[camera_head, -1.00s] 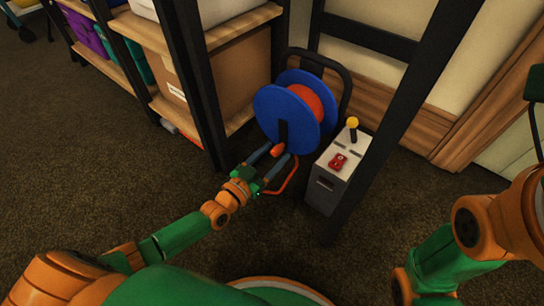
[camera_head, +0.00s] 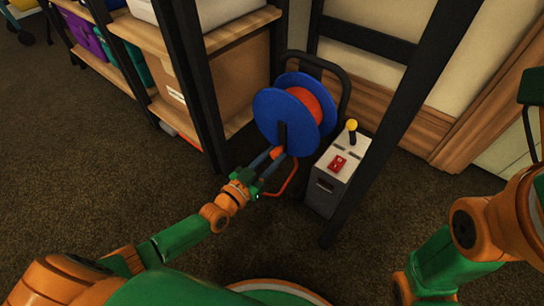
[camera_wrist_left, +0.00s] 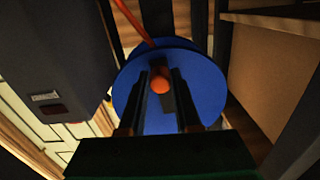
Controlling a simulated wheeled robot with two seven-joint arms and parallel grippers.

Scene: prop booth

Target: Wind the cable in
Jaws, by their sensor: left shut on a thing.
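A cable reel with blue side discs (camera_head: 275,112) and an orange-red cable (camera_head: 311,106) wound on it stands in a black tube frame. Its dark crank ends in an orange knob (camera_head: 277,152), low on the near disc. My left gripper (camera_head: 274,156) is shut on this knob. In the left wrist view the orange knob (camera_wrist_left: 160,85) sits between the fingertips of my left gripper (camera_wrist_left: 161,88), against the blue disc (camera_wrist_left: 208,90). A loose end of cable (camera_head: 290,181) hangs below the reel. My right gripper is not visible; only parts of my right arm show.
A grey box (camera_head: 326,184) with a red switch (camera_head: 338,163) and a yellow-topped lever (camera_head: 352,128) stands right of the reel. Black posts (camera_head: 385,125) rise close on both sides. A shelf with a cardboard box (camera_head: 233,80) is at the left. The carpet in front is clear.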

